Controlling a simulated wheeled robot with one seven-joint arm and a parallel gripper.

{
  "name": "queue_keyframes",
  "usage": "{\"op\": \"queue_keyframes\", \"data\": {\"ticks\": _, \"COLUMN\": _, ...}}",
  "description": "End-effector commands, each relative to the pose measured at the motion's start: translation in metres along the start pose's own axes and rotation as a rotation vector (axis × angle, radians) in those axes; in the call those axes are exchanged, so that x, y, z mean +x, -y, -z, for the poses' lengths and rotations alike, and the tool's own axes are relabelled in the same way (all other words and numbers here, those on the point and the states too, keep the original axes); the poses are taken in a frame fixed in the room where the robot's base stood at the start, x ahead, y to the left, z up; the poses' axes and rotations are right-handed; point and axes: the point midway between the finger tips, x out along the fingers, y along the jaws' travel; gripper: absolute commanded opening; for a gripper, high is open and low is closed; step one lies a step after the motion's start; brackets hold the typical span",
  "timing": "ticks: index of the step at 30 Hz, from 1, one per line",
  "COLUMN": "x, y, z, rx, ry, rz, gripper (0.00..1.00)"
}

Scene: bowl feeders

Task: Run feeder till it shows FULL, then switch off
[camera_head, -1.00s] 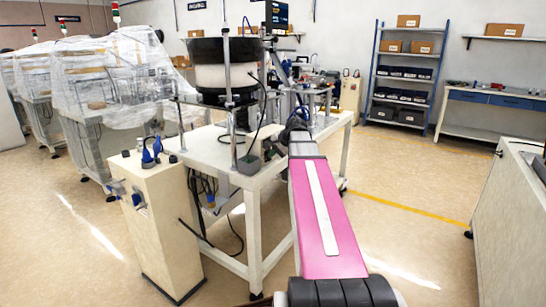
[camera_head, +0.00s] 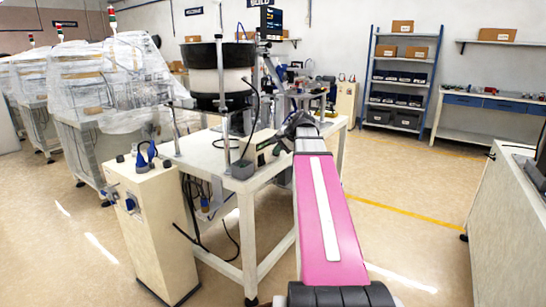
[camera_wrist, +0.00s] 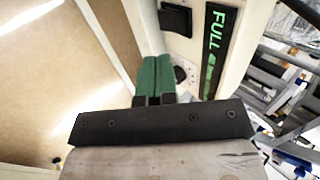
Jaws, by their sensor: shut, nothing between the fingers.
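The bowl feeder (camera_head: 222,88), a white drum with black bands, stands on the white table (camera_head: 215,158). Its pale control box (camera_head: 262,150) is at the table's front right, partly hidden by my arm. In the wrist view, the box's dark display (camera_wrist: 214,50) reads FULL in green, with green bars beside it. A black rectangular part (camera_wrist: 175,18) and a round black knob (camera_wrist: 180,74) are on the same face. My gripper (camera_wrist: 156,62) is shut and empty, its green fingertips close beside the knob. I cannot tell whether they touch it.
A cream cabinet (camera_head: 150,232) with blue fittings stands in front of the table. Plastic-wrapped machines (camera_head: 110,85) fill the left. A shelf rack (camera_head: 402,76) and a workbench (camera_head: 490,105) stand at the back right.

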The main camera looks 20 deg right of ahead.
Motion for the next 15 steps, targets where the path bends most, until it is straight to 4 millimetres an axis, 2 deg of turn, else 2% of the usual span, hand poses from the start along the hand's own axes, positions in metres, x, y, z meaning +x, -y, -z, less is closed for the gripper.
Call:
{"op": "queue_keyframes", "data": {"ticks": 1, "x": -0.011, "y": 0.001, "z": 0.0, "rx": 0.0, "ry": -0.002, "rz": 0.001, "gripper": 0.0}}
{"op": "queue_keyframes", "data": {"ticks": 6, "x": -0.038, "y": 0.002, "z": 0.0, "rx": 0.0, "ry": -0.001, "rz": 0.0, "gripper": 0.0}}
{"op": "queue_keyframes", "data": {"ticks": 15, "x": -0.061, "y": 0.004, "z": 0.0, "rx": 0.0, "ry": 0.0, "rz": -0.001, "gripper": 0.0}}
